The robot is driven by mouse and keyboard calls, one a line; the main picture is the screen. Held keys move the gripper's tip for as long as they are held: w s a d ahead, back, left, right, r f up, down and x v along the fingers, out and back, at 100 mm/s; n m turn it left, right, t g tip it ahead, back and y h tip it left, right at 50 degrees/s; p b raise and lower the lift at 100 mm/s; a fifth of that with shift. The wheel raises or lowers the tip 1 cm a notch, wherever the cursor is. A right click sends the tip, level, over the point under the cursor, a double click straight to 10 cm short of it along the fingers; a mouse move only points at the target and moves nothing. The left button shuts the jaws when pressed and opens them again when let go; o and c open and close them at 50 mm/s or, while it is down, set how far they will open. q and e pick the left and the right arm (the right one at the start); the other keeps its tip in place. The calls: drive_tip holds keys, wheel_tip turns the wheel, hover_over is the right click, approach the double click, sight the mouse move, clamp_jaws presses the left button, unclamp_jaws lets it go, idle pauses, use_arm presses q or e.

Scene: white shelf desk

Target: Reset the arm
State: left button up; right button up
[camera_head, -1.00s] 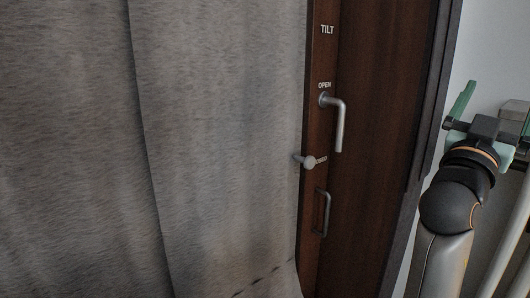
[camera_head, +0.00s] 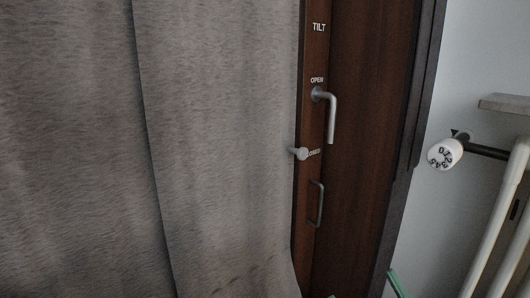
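Only a green finger part of my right gripper (camera_head: 397,284) shows at the bottom edge, below the dark door frame. The rest of that gripper and its arm is out of the picture, so I cannot tell whether it is open or shut. It appears apart from the radiator valve and the door handles. My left gripper and arm are not in view.
A grey curtain (camera_head: 210,150) fills the left. Beside it is a dark wooden door or window frame (camera_head: 365,130) with a lever handle (camera_head: 331,115) and a lower pull handle (camera_head: 317,204). A white radiator knob (camera_head: 445,153) and pipes (camera_head: 498,225) stand at right.

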use_arm(q)
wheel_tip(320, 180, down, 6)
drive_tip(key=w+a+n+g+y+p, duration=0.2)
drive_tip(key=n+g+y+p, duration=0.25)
drive_tip(key=p, duration=0.95)
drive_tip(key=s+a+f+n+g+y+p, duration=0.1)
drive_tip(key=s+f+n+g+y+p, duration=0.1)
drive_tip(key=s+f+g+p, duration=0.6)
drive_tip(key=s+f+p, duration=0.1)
drive_tip(key=p, duration=0.1)
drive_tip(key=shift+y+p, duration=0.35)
use_arm(e)
drive_tip(key=s+d+f+m+g+h, duration=0.1)
drive_tip(key=s+f+m+g+h, duration=0.2)
drive_tip(key=f+g, duration=0.3)
drive_tip(key=s+d+f+m+g+h, duration=0.1)
drive_tip(key=s+f+m+g+h, duration=0.2)
drive_tip(key=s+f+g, duration=0.3)
wheel_tip(320, 180, down, 5)
drive_tip(key=shift+s+d+r+m+g+h, duration=0.1)
drive_tip(key=shift+s+d+m+g+h, duration=0.25)
drive_tip(key=shift+m+g, duration=0.2)
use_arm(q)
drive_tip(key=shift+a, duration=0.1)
use_arm(e)
drive_tip(key=shift+a, duration=0.1)
